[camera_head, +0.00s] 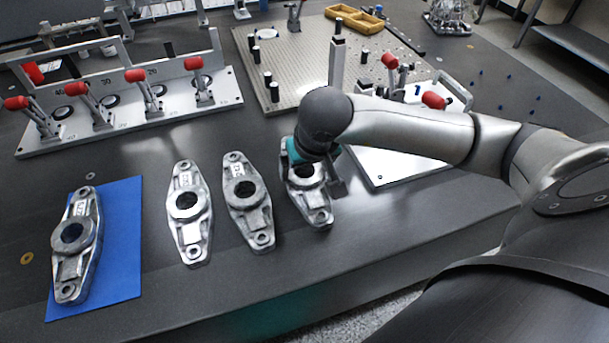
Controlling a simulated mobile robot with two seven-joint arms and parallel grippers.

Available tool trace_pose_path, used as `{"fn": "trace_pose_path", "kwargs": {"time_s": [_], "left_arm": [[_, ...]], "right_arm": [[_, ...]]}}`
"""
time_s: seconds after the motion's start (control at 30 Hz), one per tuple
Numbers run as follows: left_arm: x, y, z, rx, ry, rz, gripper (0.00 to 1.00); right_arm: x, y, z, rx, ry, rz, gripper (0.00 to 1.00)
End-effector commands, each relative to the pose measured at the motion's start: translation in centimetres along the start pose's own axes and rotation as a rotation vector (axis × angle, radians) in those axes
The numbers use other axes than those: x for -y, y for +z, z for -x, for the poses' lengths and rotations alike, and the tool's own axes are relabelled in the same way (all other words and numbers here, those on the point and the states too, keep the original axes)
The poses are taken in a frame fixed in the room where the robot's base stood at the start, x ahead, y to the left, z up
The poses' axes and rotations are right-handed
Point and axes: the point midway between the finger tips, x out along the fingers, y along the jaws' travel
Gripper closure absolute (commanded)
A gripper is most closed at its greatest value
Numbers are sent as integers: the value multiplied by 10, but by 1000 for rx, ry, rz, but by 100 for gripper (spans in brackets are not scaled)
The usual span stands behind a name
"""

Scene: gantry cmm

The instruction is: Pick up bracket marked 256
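Several grey metal brackets lie on the dark table, each with a round hole in its middle. One bracket (75,240) lies on a blue mat (122,240) at the left. Two more, a brighter bracket (188,215) and a darker bracket (248,203), lie side by side in the middle. My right gripper (318,180) is over the rightmost bracket (317,213), and hides its upper part. The fingers are mostly hidden by the wrist, so I cannot tell whether they grip it. The raised markings are too small to read surely. My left gripper is not in view.
A fixture plate (225,93) with several red-handled clamps stands at the back left. A perforated plate (300,75) with black posts is behind my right wrist. A white plate (385,168) lies under my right forearm. The table's front strip is clear.

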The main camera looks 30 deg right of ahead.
Motion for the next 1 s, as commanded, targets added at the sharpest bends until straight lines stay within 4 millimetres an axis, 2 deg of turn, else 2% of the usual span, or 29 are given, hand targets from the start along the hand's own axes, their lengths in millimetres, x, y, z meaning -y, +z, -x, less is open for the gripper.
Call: {"fn": "trace_pose_path", "kwargs": {"time_s": [0.07,0.77,1.0], "left_arm": [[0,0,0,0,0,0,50],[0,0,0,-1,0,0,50],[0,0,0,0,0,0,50]], "right_arm": [[0,0,0,0,0,0,20],[0,0,0,0,1,0,99],[0,-2,1,-5,0,-1,100]]}}
